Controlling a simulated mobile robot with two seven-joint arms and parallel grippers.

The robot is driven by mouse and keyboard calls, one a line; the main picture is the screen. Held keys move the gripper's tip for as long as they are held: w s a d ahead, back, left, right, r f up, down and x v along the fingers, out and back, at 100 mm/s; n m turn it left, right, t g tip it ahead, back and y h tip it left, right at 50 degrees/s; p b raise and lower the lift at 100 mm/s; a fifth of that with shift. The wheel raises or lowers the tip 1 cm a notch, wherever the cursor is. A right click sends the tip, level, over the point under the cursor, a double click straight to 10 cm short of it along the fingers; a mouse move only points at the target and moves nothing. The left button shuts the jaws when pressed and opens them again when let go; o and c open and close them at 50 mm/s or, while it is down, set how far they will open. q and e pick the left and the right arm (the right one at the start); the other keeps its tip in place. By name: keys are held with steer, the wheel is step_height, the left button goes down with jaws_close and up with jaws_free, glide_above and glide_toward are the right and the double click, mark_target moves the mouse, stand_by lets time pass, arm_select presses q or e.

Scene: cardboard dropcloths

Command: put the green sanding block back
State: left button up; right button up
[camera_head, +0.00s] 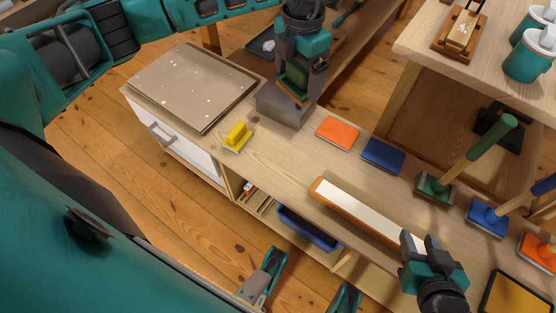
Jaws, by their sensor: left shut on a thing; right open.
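My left gripper (296,62) reaches in from the upper left and is shut on the green sanding block (294,77). The block is tilted, with a brown lower edge. It shows just in front of or above a dark grey block-shaped thing (285,108) on the bench; I cannot tell whether they touch. Flat orange (338,132) and blue (383,156) pieces lie to its right in a row. My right gripper (421,242) is open and empty at the lower right, near the end of a long white strip with a wooden edge (360,208).
A yellow-handled tool (237,136) lies left of centre, near a speckled board (195,85). A raised shelf (430,50) holds teal cups (527,60).

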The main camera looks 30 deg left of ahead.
arm_select(q)
steer(key=a+f+n+b, duration=0.1)
steer(key=f+n, duration=0.4)
steer(key=f, duration=0.3)
steer(key=s+a+f+n+b, duration=0.1)
steer(key=f+n+b, duration=0.1)
steer(key=f+n, duration=0.4)
steer(key=a+f+n+b, duration=0.1)
steer(key=f+n, duration=0.5)
steer(key=f, duration=0.4)
steer(key=shift+s+a+f+b, duration=0.1)
steer(key=shift+s+a+b, duration=0.15)
steer(key=shift+a+b, duration=0.1)
steer(key=shift+f, duration=0.5)
step_height(320, 180, down, 4)
steer(key=shift+f+b, duration=0.1)
steer(key=shift+b, duration=1)
arm_select(e)
steer(key=shift+y, duration=0.3)
steer(key=f, duration=0.1)
steer(key=a+f, duration=0.1)
steer(key=f, duration=0.2)
steer(key=shift+w+a+f, duration=0.2)
steer(key=shift+w+a, duration=0.05)
steer(key=shift+w, duration=0.05)
